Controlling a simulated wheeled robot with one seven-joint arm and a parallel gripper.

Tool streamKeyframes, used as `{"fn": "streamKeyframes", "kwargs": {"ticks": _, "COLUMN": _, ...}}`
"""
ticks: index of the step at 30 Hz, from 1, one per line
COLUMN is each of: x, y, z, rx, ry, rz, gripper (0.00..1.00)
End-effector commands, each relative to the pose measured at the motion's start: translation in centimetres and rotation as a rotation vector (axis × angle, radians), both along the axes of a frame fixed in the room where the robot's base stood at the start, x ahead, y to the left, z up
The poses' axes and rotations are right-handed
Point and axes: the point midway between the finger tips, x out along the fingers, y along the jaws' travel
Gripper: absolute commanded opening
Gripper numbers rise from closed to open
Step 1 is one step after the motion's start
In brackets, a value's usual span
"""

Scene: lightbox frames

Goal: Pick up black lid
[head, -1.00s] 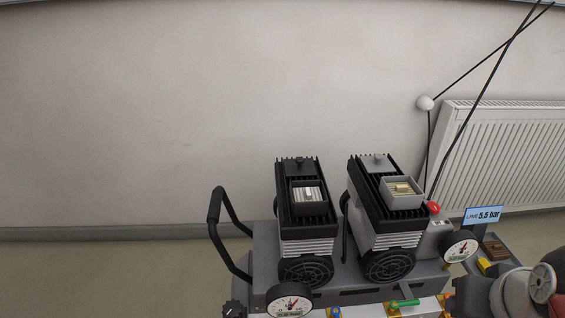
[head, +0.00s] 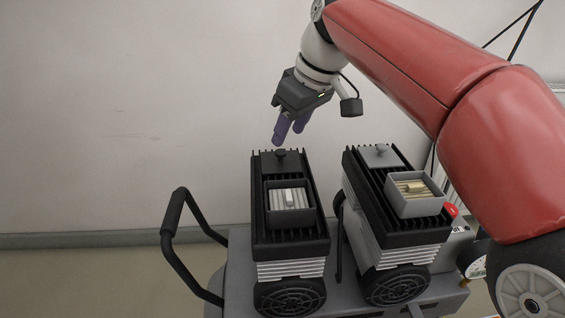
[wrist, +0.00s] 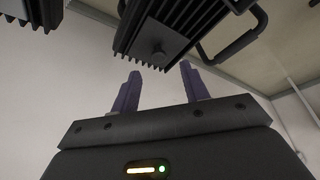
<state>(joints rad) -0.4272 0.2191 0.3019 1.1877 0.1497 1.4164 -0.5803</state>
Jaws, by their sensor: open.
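The black lid (head: 280,161) with a small round knob lies flat on top of the left finned unit, behind its open box. It also shows in the wrist view (wrist: 158,53), knob toward the gripper. My gripper (head: 288,135) is just above and behind the lid in the head view, its purple fingers pointing down. In the wrist view my gripper (wrist: 160,72) has its two fingers spread apart with nothing between them. The knob appears beyond the gap between the fingertips. The fingers do not appear to touch the lid.
The left unit's open box (head: 289,207) holds a light metallic piece. The right unit has a grey lid (head: 379,155) and a grey box (head: 415,204) with a brass-coloured piece. A black handle (head: 176,212) stands at the left. The wall (head: 110,120) is behind.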

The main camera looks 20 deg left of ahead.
Motion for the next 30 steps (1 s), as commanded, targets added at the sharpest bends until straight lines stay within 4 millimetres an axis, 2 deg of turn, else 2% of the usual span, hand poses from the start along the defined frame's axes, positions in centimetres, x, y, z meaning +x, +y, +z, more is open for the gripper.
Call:
{"fn": "streamKeyframes", "kwargs": {"ticks": 12, "x": 0.7, "y": 1.9, "z": -4.9, "rx": -0.001, "ry": 0.000, "rz": -0.003, "gripper": 0.45}}
{"fn": "streamKeyframes", "kwargs": {"ticks": 20, "x": 0.8, "y": 2.0, "z": -5.0, "rx": 0.001, "ry": -0.001, "rz": -0.005, "gripper": 0.44}}
{"fn": "streamKeyframes", "kwargs": {"ticks": 30, "x": 0.8, "y": 2.0, "z": -5.0, "rx": 0.001, "ry": -0.001, "rz": -0.005, "gripper": 0.00}}
